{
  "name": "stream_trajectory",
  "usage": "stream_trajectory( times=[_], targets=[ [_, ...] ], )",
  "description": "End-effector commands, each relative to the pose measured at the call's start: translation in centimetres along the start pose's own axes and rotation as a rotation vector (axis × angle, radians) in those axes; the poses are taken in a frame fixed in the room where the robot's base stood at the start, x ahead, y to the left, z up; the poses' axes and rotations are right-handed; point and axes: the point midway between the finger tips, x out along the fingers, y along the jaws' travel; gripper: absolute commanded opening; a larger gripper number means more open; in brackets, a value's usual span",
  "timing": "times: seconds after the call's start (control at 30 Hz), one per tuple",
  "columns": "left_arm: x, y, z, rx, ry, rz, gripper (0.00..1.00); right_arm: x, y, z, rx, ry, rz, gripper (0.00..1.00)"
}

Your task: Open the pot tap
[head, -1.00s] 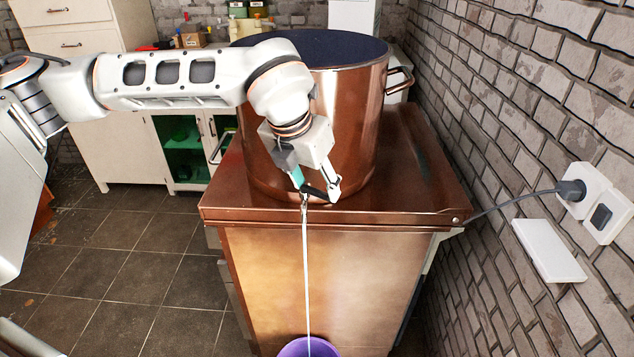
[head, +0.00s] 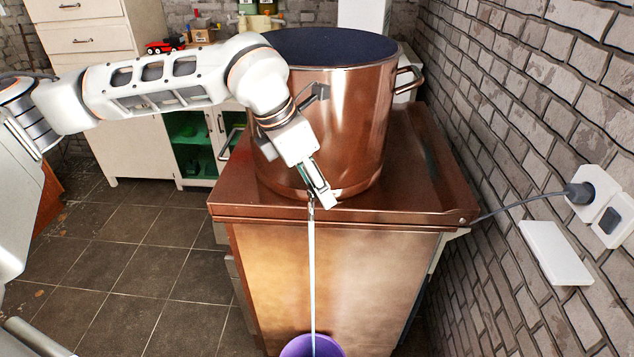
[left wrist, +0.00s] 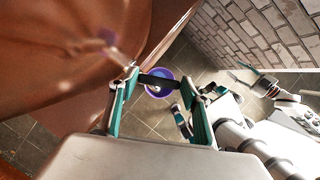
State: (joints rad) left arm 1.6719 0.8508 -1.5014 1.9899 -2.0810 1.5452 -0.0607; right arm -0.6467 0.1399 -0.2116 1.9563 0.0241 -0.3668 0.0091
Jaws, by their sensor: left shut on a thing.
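The copper pot (head: 340,120) stands on the brown cabinet top, with its tap (head: 311,197) low on the front side. My left gripper (head: 318,188) is at the tap. A thin whitish stream (head: 312,265) runs straight down from the tap into a purple bucket (head: 300,346), which also shows in the left wrist view (left wrist: 160,88). My right gripper (left wrist: 242,82) is small at the right of the left wrist view; its jaw state is unclear.
The brown cabinet (head: 330,270) stands under the pot, close to a brick wall (head: 540,110) with a plugged-in cable (head: 530,204). A pale drawer unit (head: 85,40) is at the back left. The tiled floor (head: 140,260) on the left is clear.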

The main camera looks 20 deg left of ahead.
Motion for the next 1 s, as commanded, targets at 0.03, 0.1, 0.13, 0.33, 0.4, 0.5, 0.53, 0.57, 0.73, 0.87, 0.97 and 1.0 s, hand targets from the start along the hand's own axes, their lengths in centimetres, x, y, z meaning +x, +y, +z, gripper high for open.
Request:
stream_trajectory(
  times=[0.03,0.1,0.13,0.33,0.4,0.5,0.53,0.57,0.73,0.87,0.97,1.0],
  targets=[
    [-0.11,0.07,0.05,0.001,-0.002,0.000,0.26,-0.02,-0.02,-0.02,0.000,0.000,0.000,0.47],
    [-0.10,0.08,0.05,0.002,-0.002,0.000,0.26,-0.02,-0.04,-0.02,0.000,0.000,-0.001,0.47],
    [-0.10,0.07,0.06,0.002,-0.002,0.000,0.26,-0.02,-0.04,-0.03,0.000,0.000,-0.001,0.47],
    [-0.10,0.08,0.06,0.001,-0.002,0.001,0.26,-0.07,-0.06,-0.16,0.000,0.002,-0.001,0.47],
    [-0.10,0.08,0.06,0.001,-0.002,0.001,0.58,-0.09,-0.05,-0.27,0.000,0.004,-0.001,0.47],
    [-0.09,0.07,0.05,0.001,-0.002,0.001,0.65,-0.12,-0.04,-0.44,0.000,0.007,0.000,0.47],
    [-0.08,0.07,0.05,0.001,-0.002,0.001,0.65,-0.13,-0.03,-0.47,0.000,0.008,0.000,0.47],
    [-0.08,0.07,0.05,0.001,-0.002,0.001,0.65,-0.13,-0.03,-0.50,0.000,0.008,0.000,0.47],
    [-0.05,0.06,0.04,0.001,-0.001,0.001,0.65,-0.17,-0.02,-0.07,-0.002,0.000,-0.001,0.47],
    [-0.03,0.05,0.04,0.002,-0.001,0.000,0.65,-0.14,-0.02,-0.11,-0.001,0.001,-0.001,0.47],
    [-0.01,0.04,0.05,-0.002,-0.001,0.002,0.65,-0.12,-0.04,-0.13,-0.001,0.002,-0.001,0.47],
    [0.00,0.02,0.06,-0.007,-0.001,0.004,0.65,-0.10,-0.04,-0.11,0.000,0.002,-0.001,0.47]
  ],
)
